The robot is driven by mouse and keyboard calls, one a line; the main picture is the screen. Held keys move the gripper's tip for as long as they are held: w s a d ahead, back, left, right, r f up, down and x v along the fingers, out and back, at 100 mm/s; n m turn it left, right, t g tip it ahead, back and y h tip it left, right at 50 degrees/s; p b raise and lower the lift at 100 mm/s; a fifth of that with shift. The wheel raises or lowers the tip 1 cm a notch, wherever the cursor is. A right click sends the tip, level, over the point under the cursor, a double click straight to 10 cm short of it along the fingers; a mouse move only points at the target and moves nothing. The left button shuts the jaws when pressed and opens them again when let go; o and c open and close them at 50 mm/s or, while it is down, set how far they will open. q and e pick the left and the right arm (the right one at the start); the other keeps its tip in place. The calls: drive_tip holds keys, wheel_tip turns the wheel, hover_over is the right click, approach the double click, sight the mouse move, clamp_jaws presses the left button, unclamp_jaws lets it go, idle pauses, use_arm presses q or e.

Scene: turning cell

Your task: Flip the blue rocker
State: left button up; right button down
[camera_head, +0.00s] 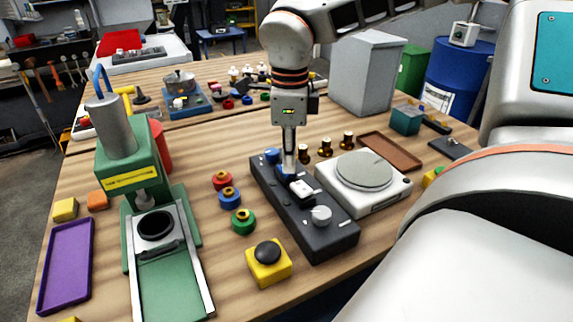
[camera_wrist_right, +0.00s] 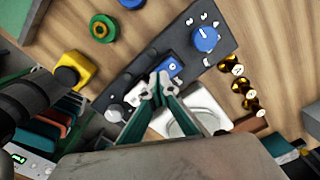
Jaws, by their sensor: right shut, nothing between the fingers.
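A dark control panel (camera_head: 335,240) lies on the wooden bench. In the right wrist view the blue rocker (camera_wrist_right: 175,67) sits on this panel, between a large blue dial (camera_wrist_right: 205,39) and the fingertips. In the head view the gripper partly hides the rocker (camera_head: 283,171). My right gripper (camera_head: 289,173) points down over the panel, its fingers together and empty. In the right wrist view the fingertips (camera_wrist_right: 160,78) are right beside the rocker; I cannot tell whether they touch it. My left gripper is in neither view.
A white scale (camera_head: 378,195) stands close to the panel's right side. Several brass pieces (camera_head: 325,147) are behind it. Red, blue and green rings (camera_head: 243,222) and a yellow box with a black button (camera_head: 268,263) are left of the panel. A green press (camera_head: 127,173) stands further left.

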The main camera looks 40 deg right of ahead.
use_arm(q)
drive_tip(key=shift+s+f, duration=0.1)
use_arm(e)
drive_tip(key=shift+f, duration=0.3)
drive_tip(key=shift+r+p, duration=0.6)
drive_tip(key=shift+r, duration=1.85)
drive_tip(key=shift+r+p, duration=0.35)
drive_tip(key=shift+r, duration=0.7)
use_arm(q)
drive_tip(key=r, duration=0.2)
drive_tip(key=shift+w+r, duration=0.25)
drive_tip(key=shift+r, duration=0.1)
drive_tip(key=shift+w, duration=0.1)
